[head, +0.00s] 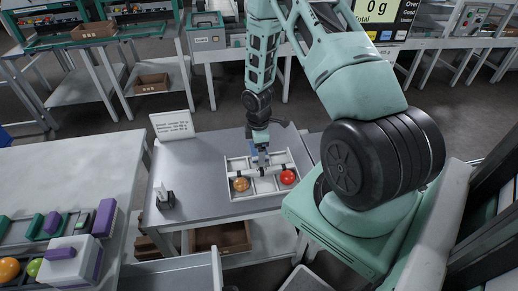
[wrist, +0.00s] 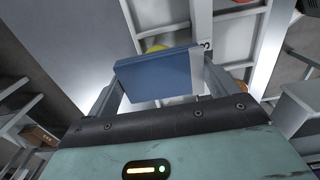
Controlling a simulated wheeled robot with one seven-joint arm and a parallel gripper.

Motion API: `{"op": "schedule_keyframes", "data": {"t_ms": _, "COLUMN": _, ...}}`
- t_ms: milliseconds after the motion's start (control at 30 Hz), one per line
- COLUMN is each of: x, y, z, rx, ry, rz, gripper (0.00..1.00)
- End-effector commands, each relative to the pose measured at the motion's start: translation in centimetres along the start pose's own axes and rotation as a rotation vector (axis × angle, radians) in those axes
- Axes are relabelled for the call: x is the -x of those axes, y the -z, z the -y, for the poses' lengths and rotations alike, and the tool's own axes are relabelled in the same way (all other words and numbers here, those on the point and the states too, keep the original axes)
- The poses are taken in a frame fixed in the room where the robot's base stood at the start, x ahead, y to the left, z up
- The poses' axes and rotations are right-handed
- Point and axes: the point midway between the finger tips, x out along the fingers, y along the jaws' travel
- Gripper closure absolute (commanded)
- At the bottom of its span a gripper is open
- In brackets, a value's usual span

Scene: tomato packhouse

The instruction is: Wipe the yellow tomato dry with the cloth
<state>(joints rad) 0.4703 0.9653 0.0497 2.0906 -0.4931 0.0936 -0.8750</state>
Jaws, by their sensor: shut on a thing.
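In the wrist view only a yellow sliver (wrist: 156,48) shows behind the cloth.
A red tomato (head: 288,177) sits in the tray's right part. A white sign (head: 172,124) and a small white-and-dark item (head: 165,199) stand left on the table (head: 200,190). A left-hand bench (head: 75,170) carries purple and green items. The table left of the tray is mostly clear.

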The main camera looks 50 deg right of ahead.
Motion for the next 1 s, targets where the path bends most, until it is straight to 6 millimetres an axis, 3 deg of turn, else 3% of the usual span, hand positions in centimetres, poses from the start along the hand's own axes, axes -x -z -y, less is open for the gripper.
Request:
{"op": "schedule_keyframes", "data": {"t_ms": 333, "x": 0.2, "y": -0.1, "z": 0.3, "rx": 0.0, "ry": 0.008, "rz": 0.002, "gripper": 0.42}}
{"op": "schedule_keyframes", "data": {"t_ms": 1000, "x": 5.7, "y": 0.0, "z": 0.1, "rx": 0.001, "ry": 0.003, "rz": 0.001, "gripper": 0.42}}
